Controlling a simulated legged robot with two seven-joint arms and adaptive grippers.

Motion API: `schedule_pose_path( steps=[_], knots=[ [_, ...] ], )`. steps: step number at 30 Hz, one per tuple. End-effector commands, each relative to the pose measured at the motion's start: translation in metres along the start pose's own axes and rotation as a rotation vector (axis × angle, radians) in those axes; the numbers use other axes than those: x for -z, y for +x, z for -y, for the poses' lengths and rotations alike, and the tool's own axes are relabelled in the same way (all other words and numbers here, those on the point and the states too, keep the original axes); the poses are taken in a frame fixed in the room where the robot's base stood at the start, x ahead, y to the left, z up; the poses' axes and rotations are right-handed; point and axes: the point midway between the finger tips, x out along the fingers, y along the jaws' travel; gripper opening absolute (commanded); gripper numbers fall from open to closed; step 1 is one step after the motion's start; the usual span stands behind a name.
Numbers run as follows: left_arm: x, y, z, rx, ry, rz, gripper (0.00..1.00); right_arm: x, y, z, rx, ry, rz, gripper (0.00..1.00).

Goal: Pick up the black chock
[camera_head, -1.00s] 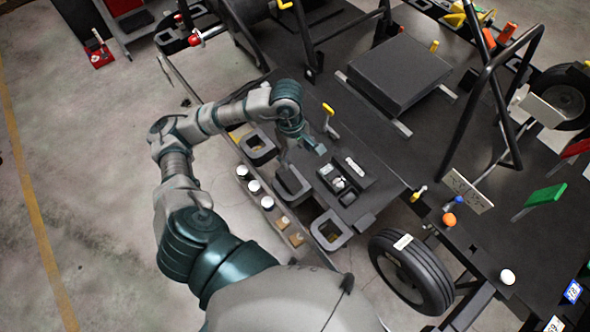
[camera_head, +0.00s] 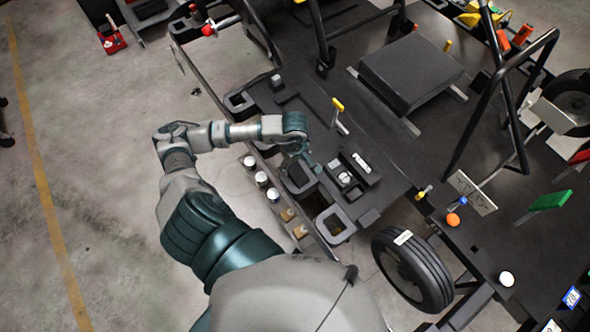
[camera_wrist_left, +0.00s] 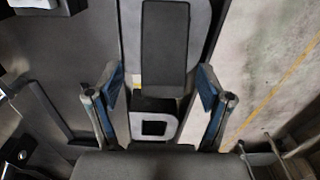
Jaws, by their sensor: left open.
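My left gripper (camera_head: 303,160) is open and empty above the front edge of the dark deck, over the middle grey-rimmed holder (camera_head: 300,189). In the left wrist view, its two blue-grey fingers (camera_wrist_left: 157,95) stand apart. A dark rectangular block (camera_wrist_left: 164,45) with a grey rim shows beyond and between them, apart from both. It may be the black chock, but I cannot tell for sure. A smaller grey frame with a dark opening (camera_wrist_left: 153,127) lies below it in that view. My right gripper is not in view.
A yellow-topped lever (camera_head: 338,104) stands beyond the gripper. A black case with white items (camera_head: 345,178) lies to its right, and another grey-rimmed holder (camera_head: 335,224) is nearer. Several cups (camera_head: 261,179) line the deck's front ledge. A tyre (camera_head: 413,268) stands at lower right.

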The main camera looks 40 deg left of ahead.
Motion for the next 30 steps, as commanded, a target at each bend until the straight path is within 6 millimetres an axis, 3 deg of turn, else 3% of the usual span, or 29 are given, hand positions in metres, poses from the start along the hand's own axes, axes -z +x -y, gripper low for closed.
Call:
schedule_pose_path(
  steps=[6, 14, 22, 30],
  knots=[
    [-0.001, 0.030, 0.004, 0.002, -0.001, 0.003, 0.79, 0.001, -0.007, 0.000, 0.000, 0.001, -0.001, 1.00],
    [0.000, 0.034, 0.003, 0.001, 0.000, 0.000, 0.79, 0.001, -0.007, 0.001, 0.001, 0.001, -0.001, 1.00],
    [-0.001, 0.033, 0.003, 0.001, 0.000, 0.000, 0.14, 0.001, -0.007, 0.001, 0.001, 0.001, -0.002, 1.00],
    [0.000, 0.033, 0.003, 0.000, 0.000, 0.001, 0.11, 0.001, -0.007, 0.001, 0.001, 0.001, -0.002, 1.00]
  ],
)
